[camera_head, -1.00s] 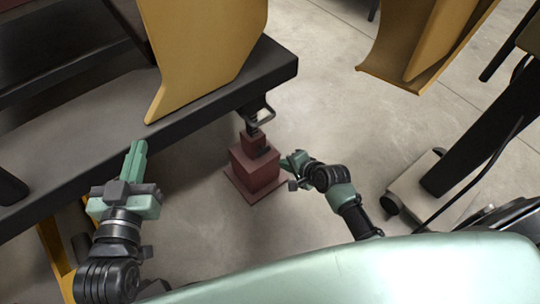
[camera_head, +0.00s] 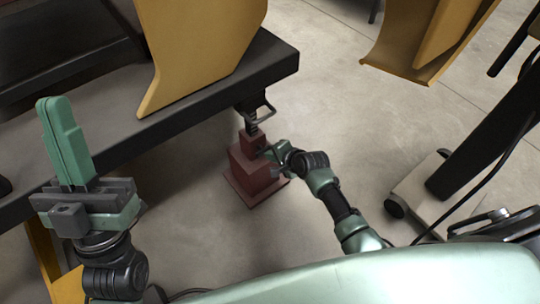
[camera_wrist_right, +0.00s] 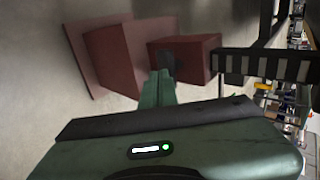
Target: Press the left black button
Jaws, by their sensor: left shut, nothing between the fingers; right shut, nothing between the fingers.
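A dark red stepped pedestal (camera_head: 250,172) stands on the floor, with a smaller red block and a black handle-like part on top. It also shows in the right wrist view (camera_wrist_right: 112,60). A small dark patch (camera_wrist_right: 168,62), perhaps a black button, shows on the smaller block (camera_wrist_right: 196,54). My right gripper (camera_head: 270,154) is shut and empty at the pedestal's right side. In the right wrist view its fingertips (camera_wrist_right: 160,76) are close to the dark patch; I cannot tell whether they touch. My left gripper (camera_head: 54,106) is shut and empty, raised at the left, away from the pedestal.
A dark grey platform (camera_head: 190,98) with yellow panels (camera_head: 195,45) fills the upper left. Another yellow panel (camera_head: 425,45) hangs at the upper right. A wheeled stand (camera_head: 425,185) is at the right.

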